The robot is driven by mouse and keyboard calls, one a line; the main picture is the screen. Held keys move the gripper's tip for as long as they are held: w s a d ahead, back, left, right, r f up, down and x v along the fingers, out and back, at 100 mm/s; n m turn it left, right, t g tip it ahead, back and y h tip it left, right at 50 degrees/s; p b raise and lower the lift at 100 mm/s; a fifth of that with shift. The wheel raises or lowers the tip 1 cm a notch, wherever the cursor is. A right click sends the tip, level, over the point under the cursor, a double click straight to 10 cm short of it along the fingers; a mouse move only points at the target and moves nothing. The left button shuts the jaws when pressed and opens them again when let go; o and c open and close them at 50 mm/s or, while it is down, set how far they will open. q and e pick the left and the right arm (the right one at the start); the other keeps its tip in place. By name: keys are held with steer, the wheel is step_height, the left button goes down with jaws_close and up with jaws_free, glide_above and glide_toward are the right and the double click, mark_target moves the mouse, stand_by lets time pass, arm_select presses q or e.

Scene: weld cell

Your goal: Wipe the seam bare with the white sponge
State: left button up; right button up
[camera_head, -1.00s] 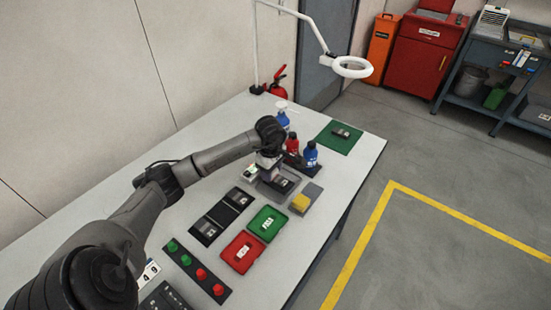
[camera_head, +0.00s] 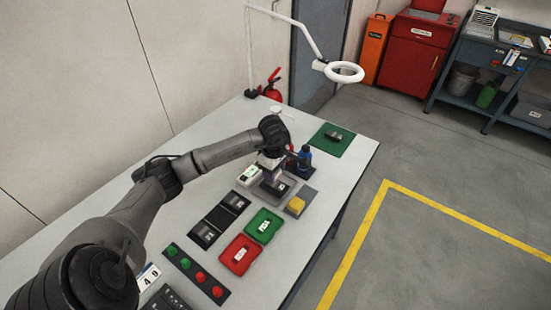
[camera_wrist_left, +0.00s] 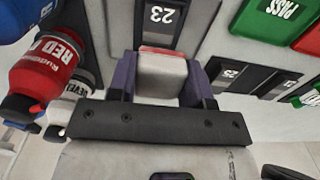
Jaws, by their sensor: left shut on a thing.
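My left gripper (camera_head: 268,164) is low over a grey tray (camera_head: 262,193) on the table. In the left wrist view its two purple-grey fingers (camera_wrist_left: 160,82) are shut on a whitish block, the white sponge (camera_wrist_left: 162,72), with a red strip at its far edge. A dark part labelled 23 (camera_wrist_left: 163,14) lies just beyond the sponge; it also shows in the tray in the head view (camera_head: 279,186). The seam cannot be made out, and I cannot tell whether the sponge touches the part. My right gripper is not in view.
A blue bottle (camera_head: 305,157) and a red bottle (camera_wrist_left: 42,70) stand close by the gripper. Green (camera_head: 264,226) and red (camera_head: 240,254) trays lie nearer. A lamp ring (camera_head: 344,72) hangs beyond the table.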

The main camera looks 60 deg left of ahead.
arm_select(q)
step_height(320, 180, up, 3)
steer(key=shift+f+p, duration=0.1)
steer(key=shift+p, duration=0.6)
steer(key=shift+r+p, duration=0.45)
steer(key=shift+r, duration=0.3)
steer(key=shift+d, duration=0.1)
